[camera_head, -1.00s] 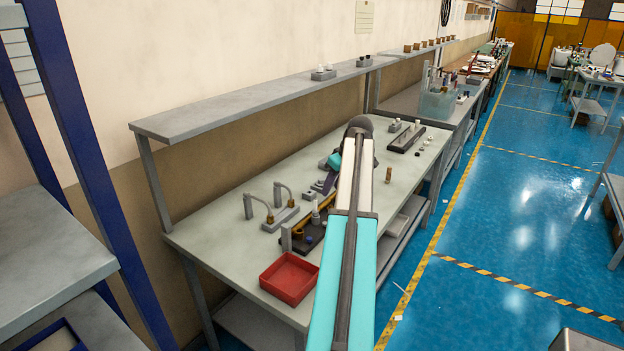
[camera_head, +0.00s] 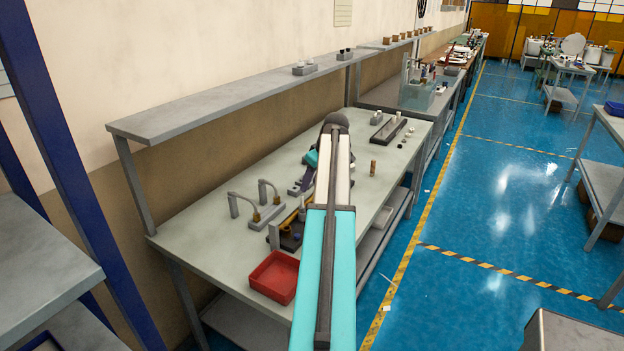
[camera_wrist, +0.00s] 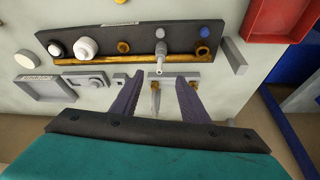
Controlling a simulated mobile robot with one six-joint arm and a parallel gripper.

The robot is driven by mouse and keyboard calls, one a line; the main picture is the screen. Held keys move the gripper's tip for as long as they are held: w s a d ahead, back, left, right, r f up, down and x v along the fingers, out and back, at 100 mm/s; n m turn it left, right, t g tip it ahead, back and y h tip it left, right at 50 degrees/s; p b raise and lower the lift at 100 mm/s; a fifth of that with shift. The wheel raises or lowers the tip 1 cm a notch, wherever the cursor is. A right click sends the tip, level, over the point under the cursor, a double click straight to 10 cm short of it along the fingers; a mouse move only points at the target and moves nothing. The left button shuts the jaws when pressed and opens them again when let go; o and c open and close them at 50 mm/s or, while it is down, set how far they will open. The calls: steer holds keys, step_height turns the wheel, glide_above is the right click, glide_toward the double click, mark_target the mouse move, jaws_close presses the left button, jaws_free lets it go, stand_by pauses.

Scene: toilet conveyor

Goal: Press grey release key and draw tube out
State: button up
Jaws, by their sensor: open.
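In the wrist view, a dark panel (camera_wrist: 120,42) with a brass-coloured front strip carries several fittings. A slim pale tube (camera_wrist: 160,48) stands at its middle in a light fitting, between brass rings and a blue button (camera_wrist: 204,32). My gripper (camera_wrist: 159,77) is open, its two purple-grey fingers at the panel's near edge. A small grey bar (camera_wrist: 190,75) lies by the fingertips, with a thin pointed piece (camera_wrist: 155,98) between the fingers. I cannot tell which part is the grey release key, or whether the fingers touch anything. In the head view my arm hides part of the panel.
A red tray (camera_head: 275,276) sits at the bench's front edge; it also shows in the wrist view (camera_wrist: 283,20). Two bent grey posts (camera_head: 250,205) stand behind the panel. A grey shelf (camera_head: 240,93) runs above the bench. A brown cylinder (camera_head: 373,167) stands right of my arm.

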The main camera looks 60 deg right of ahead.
mark_target(302, 196)
steer(key=shift+p+x, duration=1.9)
steer(key=shift+x, duration=4.35)
steer(key=shift+a, duration=0.1)
jaws_close()
steer(key=c, duration=0.8)
jaws_free()
jaws_close()
steer(key=shift+r+p, duration=0.75)
steer(key=shift+r, duration=1.85)
